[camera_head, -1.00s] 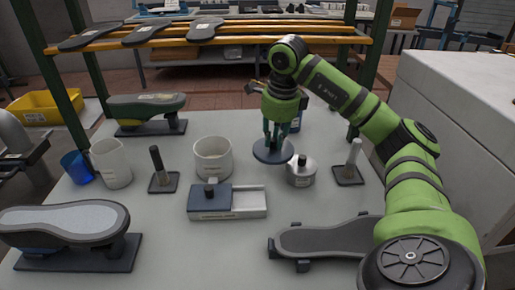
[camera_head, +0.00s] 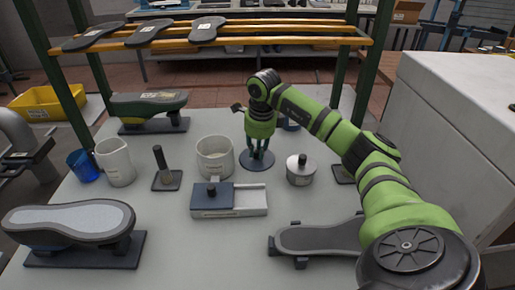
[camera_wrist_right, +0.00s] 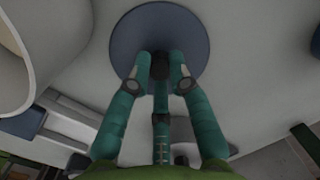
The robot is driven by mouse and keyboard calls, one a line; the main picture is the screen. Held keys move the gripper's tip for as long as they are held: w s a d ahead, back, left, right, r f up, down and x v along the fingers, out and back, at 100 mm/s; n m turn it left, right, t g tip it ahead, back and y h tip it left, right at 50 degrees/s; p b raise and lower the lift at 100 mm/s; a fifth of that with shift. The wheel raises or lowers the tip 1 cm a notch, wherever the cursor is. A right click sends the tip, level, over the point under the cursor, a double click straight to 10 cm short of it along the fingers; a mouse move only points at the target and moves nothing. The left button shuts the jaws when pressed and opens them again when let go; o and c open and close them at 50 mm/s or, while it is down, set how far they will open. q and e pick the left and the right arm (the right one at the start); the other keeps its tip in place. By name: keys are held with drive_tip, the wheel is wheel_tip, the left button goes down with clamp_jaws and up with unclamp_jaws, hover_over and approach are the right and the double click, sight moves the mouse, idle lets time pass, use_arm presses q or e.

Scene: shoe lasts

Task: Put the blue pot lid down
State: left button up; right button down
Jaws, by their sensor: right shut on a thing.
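The blue pot lid (camera_head: 246,163) is a flat, round, dark blue disc with a dark knob. In the head view it is between the white pot (camera_head: 214,160) and the small metal pot (camera_head: 301,172). My right gripper (camera_head: 258,153) is above it, its teal fingers shut on the knob. The right wrist view shows the lid (camera_wrist_right: 128,38) level, with the right gripper's fingertips (camera_wrist_right: 160,68) around the knob. The lid is at or just above the table; I cannot tell whether it touches. My left gripper is not in view.
The white pot is close to the lid's left. A grey box with a blue sliding top (camera_head: 258,200) is in front. A blue cup (camera_head: 84,165), a beaker (camera_head: 115,162) and shoe lasts stand around. The table (camera_head: 190,245) is clear at the front middle.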

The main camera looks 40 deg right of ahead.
sight(260, 161)
drive_tip(key=c, duration=1.1)
unclamp_jaws()
drive_tip(key=shift+f, duration=0.1)
drive_tip(key=shift+c, duration=0.2)
drive_tip(key=shift+r, duration=0.55)
wheel_tip(260, 161, up, 11)
drive_tip(key=s, duration=0.1)
drive_tip(key=shift+s+a, duration=0.2)
drive_tip(key=shift+s, duration=0.15)
